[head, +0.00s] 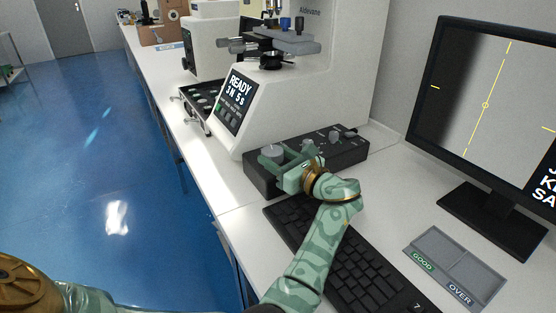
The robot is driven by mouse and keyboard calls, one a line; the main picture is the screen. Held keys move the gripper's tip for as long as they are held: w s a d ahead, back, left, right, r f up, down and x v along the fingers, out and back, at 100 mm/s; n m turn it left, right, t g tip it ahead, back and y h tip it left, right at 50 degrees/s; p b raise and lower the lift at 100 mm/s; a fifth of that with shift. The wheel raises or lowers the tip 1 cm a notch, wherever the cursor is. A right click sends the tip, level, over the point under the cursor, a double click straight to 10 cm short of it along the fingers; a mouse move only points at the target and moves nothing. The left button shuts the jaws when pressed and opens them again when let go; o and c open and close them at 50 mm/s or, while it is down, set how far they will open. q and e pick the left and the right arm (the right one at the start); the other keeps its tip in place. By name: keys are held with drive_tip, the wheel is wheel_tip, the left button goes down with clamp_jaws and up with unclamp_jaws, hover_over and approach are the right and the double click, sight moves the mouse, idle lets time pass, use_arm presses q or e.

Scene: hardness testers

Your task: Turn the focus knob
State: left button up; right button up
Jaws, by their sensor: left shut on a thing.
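A black control box (323,152) stands on the white bench in front of the hardness tester. A light grey round knob (271,152) sits near the left end of its top; its label cannot be read. My left gripper (276,161), green and camouflage-patterned, reaches over the keyboard to this knob. Its fingers are shut on the knob and hide part of it. More small knobs (335,136) stand at the box's right end. The monitor (486,105) shows a yellow line and marks over a blurred dark-to-light field. My right gripper is not in view.
The white hardness tester (300,100), with a screen reading READY, stands behind the box. A black keyboard (350,255) lies in front of it. A grey two-part tray (455,266) marked GOOD and OVER lies to the right. Blue floor is clear at left.

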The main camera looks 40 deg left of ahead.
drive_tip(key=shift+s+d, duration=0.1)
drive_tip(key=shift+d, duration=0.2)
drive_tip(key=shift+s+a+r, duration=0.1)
use_arm(q)
drive_tip(key=o, duration=1)
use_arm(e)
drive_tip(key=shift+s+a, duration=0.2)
use_arm(q)
drive_tip(key=s+d, duration=0.1)
drive_tip(key=d, duration=0.4)
drive_tip(key=d+p, duration=0.1)
drive_tip(key=d, duration=0.4)
drive_tip(key=s+d+p, duration=0.1)
drive_tip(key=d, duration=0.4)
drive_tip(key=shift+s+d, duration=0.25)
drive_tip(key=shift+s, duration=0.05)
drive_tip(key=shift+d, duration=0.3)
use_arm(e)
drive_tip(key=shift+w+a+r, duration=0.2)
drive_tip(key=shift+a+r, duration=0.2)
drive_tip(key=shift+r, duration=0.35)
